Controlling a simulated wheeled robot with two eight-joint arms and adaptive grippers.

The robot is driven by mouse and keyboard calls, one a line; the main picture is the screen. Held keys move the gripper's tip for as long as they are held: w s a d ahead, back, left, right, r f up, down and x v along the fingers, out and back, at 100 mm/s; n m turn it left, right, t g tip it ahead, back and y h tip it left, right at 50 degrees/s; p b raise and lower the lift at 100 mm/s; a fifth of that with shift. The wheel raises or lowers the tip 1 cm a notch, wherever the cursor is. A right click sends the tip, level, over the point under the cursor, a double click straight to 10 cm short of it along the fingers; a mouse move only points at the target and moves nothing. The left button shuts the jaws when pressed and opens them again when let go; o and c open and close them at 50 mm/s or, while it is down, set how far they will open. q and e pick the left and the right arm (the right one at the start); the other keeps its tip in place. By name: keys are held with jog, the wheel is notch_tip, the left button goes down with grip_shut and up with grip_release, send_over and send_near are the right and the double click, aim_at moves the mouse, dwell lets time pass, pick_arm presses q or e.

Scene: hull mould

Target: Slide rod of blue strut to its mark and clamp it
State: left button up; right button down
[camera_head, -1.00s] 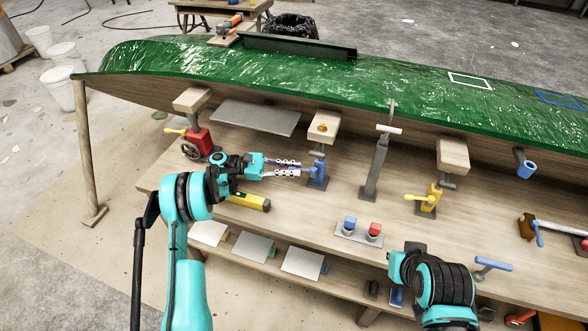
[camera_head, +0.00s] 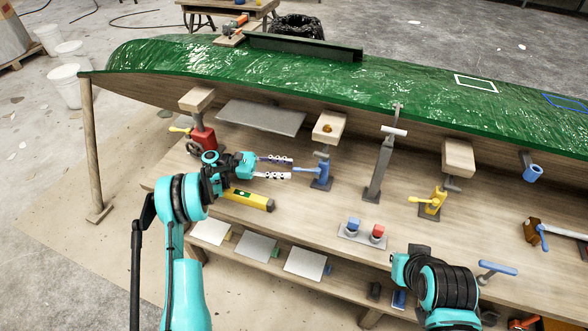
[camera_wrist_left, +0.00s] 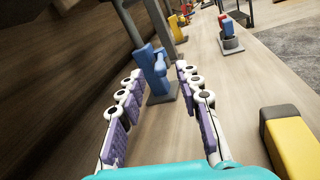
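The blue strut (camera_head: 322,174) stands on the bench under the green hull, with a grey rod and a wooden pad (camera_head: 329,126) on top. Its blue body and lever also show in the left wrist view (camera_wrist_left: 160,76). A mark on its rod is too small to make out. My left gripper (camera_head: 290,167) is open, left of the strut and apart from it. In the left wrist view the strut stands beyond the gap between its fingertips (camera_wrist_left: 158,76). My right arm (camera_head: 440,280) shows at the lower right; its gripper is not visible.
A red strut (camera_head: 203,138) and a yellow strut (camera_head: 433,202) flank the blue one, with a grey post (camera_head: 379,170) between blue and yellow. A yellow level (camera_head: 250,200) lies just below my left gripper. The green hull (camera_head: 300,80) overhangs the bench.

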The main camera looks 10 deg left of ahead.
pick_arm(q)
jog(key=a, duration=0.7)
jog(key=shift+s+a, duration=0.2)
jog(key=shift+a, duration=0.15)
jog(key=shift+r, duration=0.1)
